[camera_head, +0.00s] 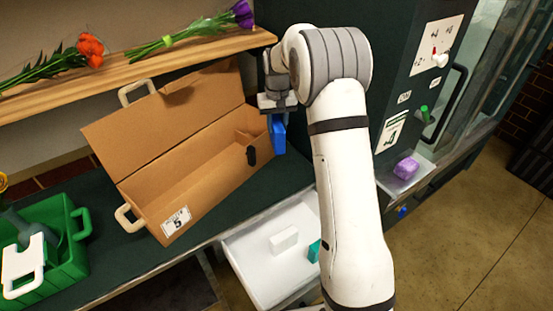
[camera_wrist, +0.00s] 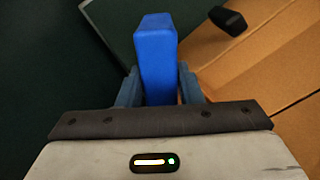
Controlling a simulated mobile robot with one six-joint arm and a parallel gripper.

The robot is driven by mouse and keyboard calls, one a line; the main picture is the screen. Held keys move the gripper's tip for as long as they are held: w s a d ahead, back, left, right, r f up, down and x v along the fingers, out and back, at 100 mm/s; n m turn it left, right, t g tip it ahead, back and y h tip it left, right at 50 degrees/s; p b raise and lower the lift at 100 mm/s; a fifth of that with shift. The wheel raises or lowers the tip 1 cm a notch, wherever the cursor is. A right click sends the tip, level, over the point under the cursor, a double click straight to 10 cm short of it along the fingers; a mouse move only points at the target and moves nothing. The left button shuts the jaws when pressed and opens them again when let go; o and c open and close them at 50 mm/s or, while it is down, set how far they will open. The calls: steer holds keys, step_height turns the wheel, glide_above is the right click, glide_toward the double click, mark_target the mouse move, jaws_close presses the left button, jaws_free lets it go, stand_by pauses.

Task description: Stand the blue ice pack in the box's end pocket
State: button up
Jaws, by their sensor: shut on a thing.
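The blue ice pack (camera_head: 277,135) hangs upright below my gripper (camera_head: 277,109) in the head view. In the wrist view the ice pack (camera_wrist: 156,55) stands between the two fingers of my gripper (camera_wrist: 160,85), which is shut on it. The open cardboard box (camera_head: 195,190) lies on the dark counter, left of my gripper, with its lid tilted back. The end pocket shows only in part, near the box's right end.
A shelf (camera_head: 150,65) with orange and purple flowers runs behind the box. A green crate (camera_head: 65,255) stands at the left. A white drawer (camera_head: 260,260) with a white block (camera_head: 284,239) and a teal block is open below.

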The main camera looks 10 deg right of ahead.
step_height(320, 180, down, 10)
steer(key=p, duration=0.2)
steer(key=shift+w, duration=0.15)
steer(key=shift+f, duration=0.15)
steer(key=shift+f+b, duration=0.5)
steer(key=shift+b, duration=0.05)
steer(key=o, duration=1.2)
steer(key=shift+c, duration=0.2)
steer(key=shift+r, duration=0.15)
